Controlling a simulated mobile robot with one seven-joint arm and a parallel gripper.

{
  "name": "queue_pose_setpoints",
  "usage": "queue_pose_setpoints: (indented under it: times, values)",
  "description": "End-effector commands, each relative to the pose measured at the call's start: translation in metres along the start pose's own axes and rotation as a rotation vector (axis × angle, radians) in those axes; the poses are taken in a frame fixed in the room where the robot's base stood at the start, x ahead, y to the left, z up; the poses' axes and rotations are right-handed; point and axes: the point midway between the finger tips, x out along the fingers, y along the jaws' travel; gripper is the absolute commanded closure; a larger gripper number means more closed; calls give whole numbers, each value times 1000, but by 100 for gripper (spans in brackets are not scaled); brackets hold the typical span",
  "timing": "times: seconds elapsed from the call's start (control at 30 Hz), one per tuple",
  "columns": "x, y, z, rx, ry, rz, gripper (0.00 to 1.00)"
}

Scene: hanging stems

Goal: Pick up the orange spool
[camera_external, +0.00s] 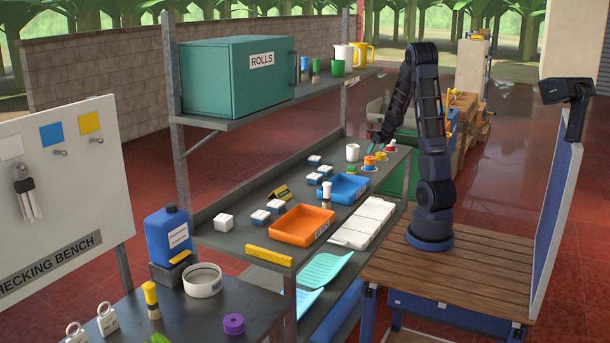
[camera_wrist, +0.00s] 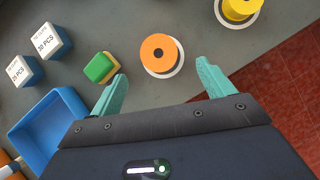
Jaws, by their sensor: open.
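The orange spool (camera_wrist: 153,43) shows in the wrist view, seen from above, with a dark centre hole and a white disc under it. It stands on the grey shelf, just beyond my teal fingertips and roughly centred across the gap between them. My gripper (camera_wrist: 161,70) is open, with nothing between its fingers. In the external view the orange spool (camera_external: 369,161) is small, near the shelf's far right end. My gripper (camera_external: 374,141) is above and near it there; the exact height is hard to tell.
A green and yellow block (camera_wrist: 101,67) lies close to my left finger. A blue tray (camera_wrist: 38,125) and two labelled boxes (camera_wrist: 50,41) are at left. The shelf edge and red floor (camera_wrist: 285,85) are at right.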

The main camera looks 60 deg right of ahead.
Motion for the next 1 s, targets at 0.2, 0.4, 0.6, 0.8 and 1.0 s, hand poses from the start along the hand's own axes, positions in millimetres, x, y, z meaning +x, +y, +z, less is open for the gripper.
queue_pose_setpoints:
  times: [0.2,0.4,0.6,0.8,1.0]
  values:
    - [20,0,0,0,0,1,19]
    - [32,0,-1,-1,1,0,19]
    - [58,1,-2,-1,1,0,19]
    - [73,2,-1,-2,-1,0,19]
    - [75,2,-1,-3,-1,0,19]
